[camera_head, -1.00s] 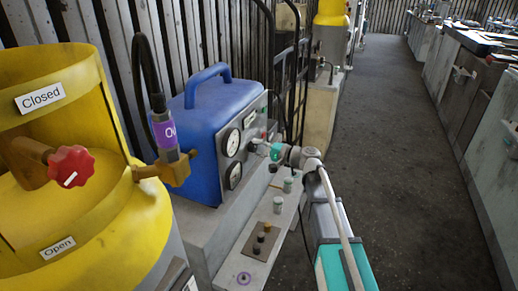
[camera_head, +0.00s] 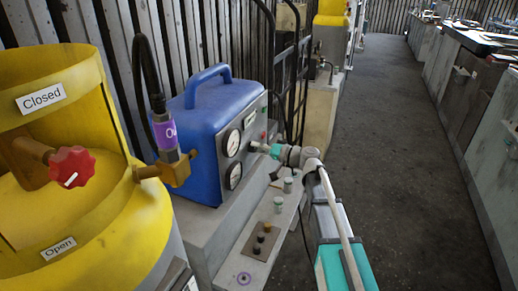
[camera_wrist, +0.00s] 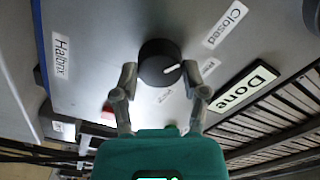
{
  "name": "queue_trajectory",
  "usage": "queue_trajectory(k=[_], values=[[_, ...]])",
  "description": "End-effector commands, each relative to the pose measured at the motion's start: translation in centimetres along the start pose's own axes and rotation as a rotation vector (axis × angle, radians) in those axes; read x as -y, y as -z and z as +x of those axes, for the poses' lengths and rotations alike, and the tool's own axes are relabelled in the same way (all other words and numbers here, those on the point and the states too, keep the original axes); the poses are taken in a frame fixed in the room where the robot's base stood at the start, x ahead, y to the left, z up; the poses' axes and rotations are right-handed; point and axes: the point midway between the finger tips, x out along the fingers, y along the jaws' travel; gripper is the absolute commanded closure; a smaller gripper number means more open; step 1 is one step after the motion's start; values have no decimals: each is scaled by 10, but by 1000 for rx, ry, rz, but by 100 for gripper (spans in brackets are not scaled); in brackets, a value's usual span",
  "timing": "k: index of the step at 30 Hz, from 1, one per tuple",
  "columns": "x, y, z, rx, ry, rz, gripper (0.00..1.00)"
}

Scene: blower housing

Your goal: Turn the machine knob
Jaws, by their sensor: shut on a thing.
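The machine knob (camera_wrist: 158,62) is a round black dial with a white pointer mark, on the grey front panel of the blue machine (camera_head: 205,125). My gripper (camera_wrist: 160,76) has one finger on each side of the knob and is shut on it in the wrist view. The pointer lies to the right of the knob's centre, tilted slightly upward. A "Closed" label (camera_wrist: 224,25) is up and right of the knob; a smaller label below is hard to read. In the head view my gripper (camera_head: 258,147) meets the panel, and the knob is hidden there.
A yellow cylinder (camera_head: 110,220) with a red knob (camera_head: 72,167) stands at the left. Two round gauges (camera_head: 233,142) sit on the panel left of my gripper. A grey ledge (camera_head: 225,262) with small buttons runs below. The aisle floor (camera_head: 400,150) on the right is clear.

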Motion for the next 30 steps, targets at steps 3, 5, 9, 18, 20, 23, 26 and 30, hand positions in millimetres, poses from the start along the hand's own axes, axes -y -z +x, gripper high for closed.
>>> queue_trajectory(k=[3, 5, 9, 18, 20, 23, 26, 30], values=[[1, -2, 2, 6, 2, -1, 91], [1, -2, 2, 6, 2, -1, 91], [1, -2, 1, 4, 2, 0, 21], [0, 0, 0, 1, 1, 1, 8], [0, 0, 0, 1, 0, 1, 8], [0, 0, 0, 0, 0, 2, 8], [0, 0, -2, 0, 0, 2, 8], [0, 0, -9, 0, 0, 2, 8]])
